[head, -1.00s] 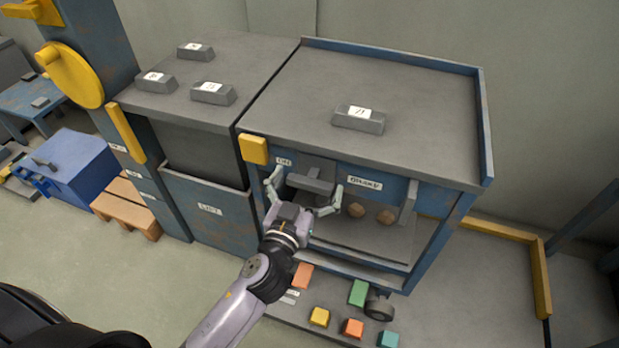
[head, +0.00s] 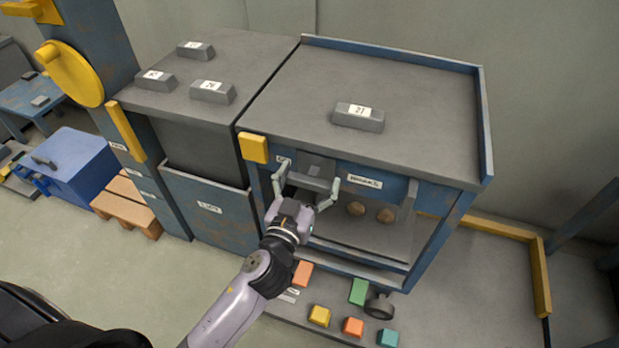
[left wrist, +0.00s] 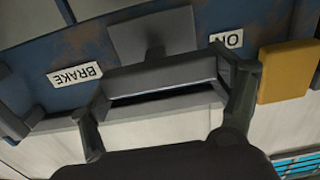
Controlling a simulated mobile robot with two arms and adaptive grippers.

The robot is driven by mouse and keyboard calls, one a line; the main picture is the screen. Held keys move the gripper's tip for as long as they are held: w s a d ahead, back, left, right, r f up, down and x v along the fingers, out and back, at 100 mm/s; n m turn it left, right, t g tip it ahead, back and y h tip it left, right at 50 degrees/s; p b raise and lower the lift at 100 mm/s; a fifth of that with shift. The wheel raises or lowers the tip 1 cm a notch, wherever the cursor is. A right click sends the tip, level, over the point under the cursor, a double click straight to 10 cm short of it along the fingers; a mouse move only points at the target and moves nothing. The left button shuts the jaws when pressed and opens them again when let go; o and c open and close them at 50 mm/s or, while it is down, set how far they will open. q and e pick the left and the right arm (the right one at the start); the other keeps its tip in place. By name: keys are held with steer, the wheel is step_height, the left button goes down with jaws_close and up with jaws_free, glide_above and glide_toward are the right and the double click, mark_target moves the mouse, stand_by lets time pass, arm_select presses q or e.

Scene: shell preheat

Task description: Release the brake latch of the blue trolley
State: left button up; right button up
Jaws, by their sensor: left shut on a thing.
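The blue trolley (head: 447,235) has a grey top and a blue frame. On its front, a grey brake latch (head: 311,183) sits between an ON label and a BRAKE label (head: 364,181). My left gripper (head: 308,190) is shut on the latch bar, with one finger at each end. In the left wrist view, the latch bar (left wrist: 160,73) lies across between the fingertips (left wrist: 160,95), under a grey plate (left wrist: 152,35). The ON label (left wrist: 227,40) and BRAKE label (left wrist: 75,76) are on either side. My right gripper is not in view.
A yellow block (head: 254,148) is on the trolley's front corner, close to the latch. A grey weight (head: 359,118) lies on top. Two brown round things (head: 386,216) lie on the shelf below. Several coloured blocks (head: 353,327) lie in front. A grey cabinet (head: 212,220) stands left.

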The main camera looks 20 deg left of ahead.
arm_select(q)
steer(key=shift+m, duration=0.4)
steer(key=shift+c, duration=0.2)
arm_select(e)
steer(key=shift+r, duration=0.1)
arm_select(q)
steer(key=m, duration=0.2)
steer(key=m+p, duration=0.1)
steer(key=shift+d+m, duration=0.2)
steer(key=shift+m, duration=0.2)
steer(key=m, duration=0.5)
steer(key=shift+d+f+p, duration=0.15)
steer(key=shift+p, duration=0.15)
steer(key=shift+m, duration=0.7)
steer(key=m, duration=0.2)
steer(key=shift+d+f+m, duration=0.1)
steer(key=shift+f+m, duration=0.05)
steer(key=shift+m, duration=0.15)
steer(key=m, duration=0.3)
steer(key=shift+f, duration=0.15)
steer(key=shift+f+m+p, duration=0.1)
steer(key=shift+m+p, duration=0.2)
steer(key=shift+m, duration=0.4)
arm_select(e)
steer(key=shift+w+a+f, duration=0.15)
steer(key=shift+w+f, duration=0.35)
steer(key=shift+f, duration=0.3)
